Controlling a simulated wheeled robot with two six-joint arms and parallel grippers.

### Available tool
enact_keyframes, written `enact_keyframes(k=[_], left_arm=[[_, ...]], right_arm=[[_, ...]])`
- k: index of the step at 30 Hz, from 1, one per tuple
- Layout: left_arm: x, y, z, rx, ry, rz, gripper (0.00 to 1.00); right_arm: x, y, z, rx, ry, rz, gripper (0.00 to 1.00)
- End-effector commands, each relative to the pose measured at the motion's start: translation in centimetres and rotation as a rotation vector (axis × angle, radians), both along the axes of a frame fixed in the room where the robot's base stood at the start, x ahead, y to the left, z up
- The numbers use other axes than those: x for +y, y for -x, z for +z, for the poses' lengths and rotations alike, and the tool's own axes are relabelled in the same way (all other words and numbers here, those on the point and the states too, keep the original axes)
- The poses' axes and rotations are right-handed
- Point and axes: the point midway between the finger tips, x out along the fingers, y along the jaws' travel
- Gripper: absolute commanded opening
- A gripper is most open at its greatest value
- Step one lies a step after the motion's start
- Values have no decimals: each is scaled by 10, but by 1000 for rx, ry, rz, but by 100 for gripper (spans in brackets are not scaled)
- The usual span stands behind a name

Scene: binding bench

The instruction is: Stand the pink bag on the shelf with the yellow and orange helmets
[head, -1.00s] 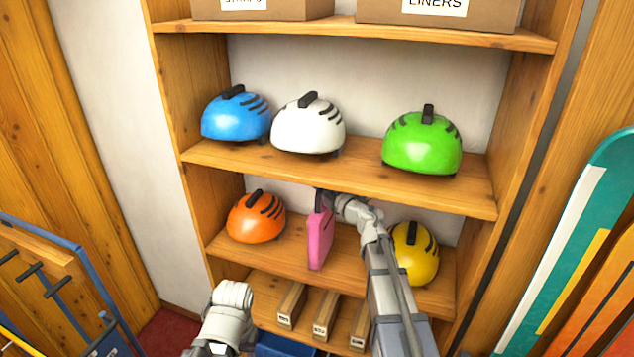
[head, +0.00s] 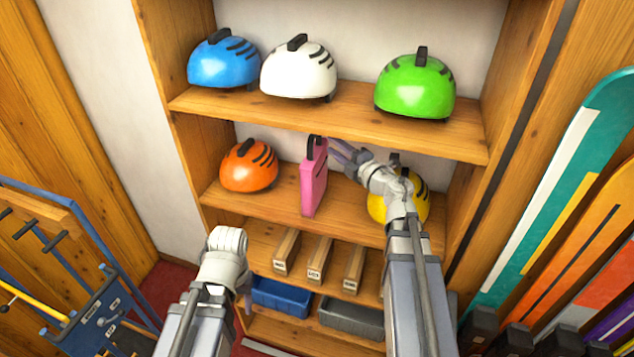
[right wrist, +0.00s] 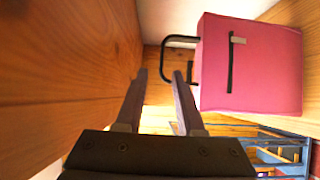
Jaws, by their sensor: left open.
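The pink bag (head: 314,188) stands upright on the middle shelf (head: 275,203), between the orange helmet (head: 249,165) at its left and the yellow helmet (head: 381,208) at its right. Its black handle (head: 315,148) points up. My right gripper (head: 340,152) is open and empty, just right of the handle and apart from it. The right wrist view shows its spread fingers (right wrist: 160,74) with the bag (right wrist: 250,70) beside them on the right. My right wrist partly hides the yellow helmet. My left gripper (head: 243,285) is low in front of the shelves; its fingers are mostly hidden.
Blue (head: 224,62), white (head: 298,70) and green (head: 415,85) helmets sit on the shelf above. Narrow wooden boxes (head: 319,260) stand below, over a blue bin (head: 281,296) and a grey bin (head: 350,318). Boards lean at the right; a blue-framed rack stands left.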

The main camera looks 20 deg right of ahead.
Motion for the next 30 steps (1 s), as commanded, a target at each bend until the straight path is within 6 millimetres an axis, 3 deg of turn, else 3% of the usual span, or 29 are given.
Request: enact_keyframes(k=[7,11,14,19,23,26,30], left_arm=[[0,0,0,0,0,0,50],[0,0,0,0,0,0,50],[0,0,0,0,0,0,50],[0,0,0,0,0,0,50],[0,0,0,0,0,0,50],[0,0,0,0,0,0,50],[0,0,0,0,0,0,50]], right_arm=[[1,-11,12,-25,-95,-103,37],[-4,-22,18,-23,-273,-293,37],[-7,-24,6,31,-429,-454,37],[4,-6,-48,233,-664,-723,37],[30,23,-100,447,-780,-895,37],[59,56,-139,640,-830,-1010,37],[115,121,-188,966,-833,-1159,37]])
